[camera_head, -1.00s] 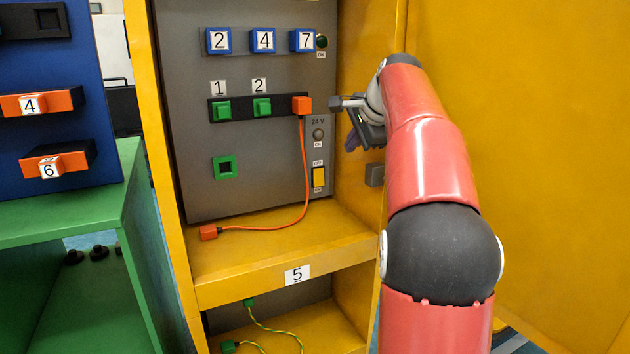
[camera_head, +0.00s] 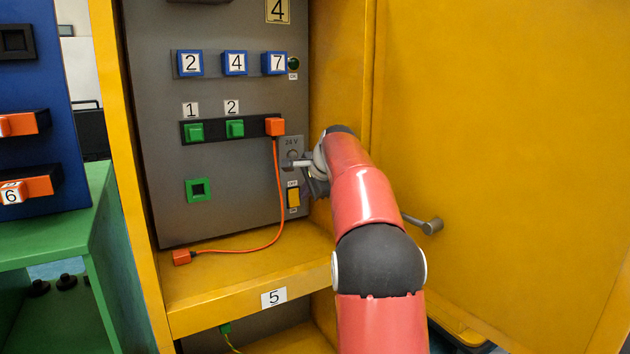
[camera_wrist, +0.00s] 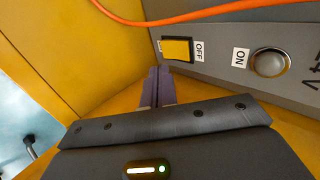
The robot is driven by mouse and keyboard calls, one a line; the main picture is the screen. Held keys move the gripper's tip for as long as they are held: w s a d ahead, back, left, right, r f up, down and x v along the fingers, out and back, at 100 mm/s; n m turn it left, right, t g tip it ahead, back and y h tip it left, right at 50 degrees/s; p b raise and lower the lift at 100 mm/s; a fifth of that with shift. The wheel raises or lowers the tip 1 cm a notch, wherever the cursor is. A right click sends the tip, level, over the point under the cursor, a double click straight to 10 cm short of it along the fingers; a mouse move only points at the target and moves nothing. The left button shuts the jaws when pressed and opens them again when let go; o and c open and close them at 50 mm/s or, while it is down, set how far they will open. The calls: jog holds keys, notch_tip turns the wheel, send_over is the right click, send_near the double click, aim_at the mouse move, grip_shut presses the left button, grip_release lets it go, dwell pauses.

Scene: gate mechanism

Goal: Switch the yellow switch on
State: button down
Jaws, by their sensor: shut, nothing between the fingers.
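The yellow switch (camera_head: 293,197) sits low on the right of the grey panel, between an OFF label above and a label below it. It also shows in the wrist view (camera_wrist: 177,49), beside its OFF label; I cannot tell which way it is tipped. The round grey lamp (camera_wrist: 270,62) marked ON looks unlit. My gripper (camera_head: 286,163) is in front of the panel just above the switch, partly covering the lamp area. In the wrist view its fingers (camera_wrist: 158,88) are shut and empty, pointing near the switch; contact is not visible.
An orange cable (camera_head: 279,190) runs from an orange plug (camera_head: 275,126) to a plug on the yellow shelf (camera_head: 220,277). The cabinet's yellow side wall is close to the right of my gripper. A large yellow door (camera_head: 500,130) with a grey handle (camera_head: 428,225) stands at right.

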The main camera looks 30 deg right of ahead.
aim_at(295, 206)
jog(key=x, duration=0.6)
jog(key=shift+w+f, duration=0.1)
jog(key=shift+w+f+t+b, duration=0.2)
jog(key=shift+f+t+b, duration=0.1)
jog(key=shift+b, duration=0.5)
jog(key=shift+r+p, duration=0.25)
jog(key=shift+p, duration=0.05)
jog(key=shift+r, duration=0.1)
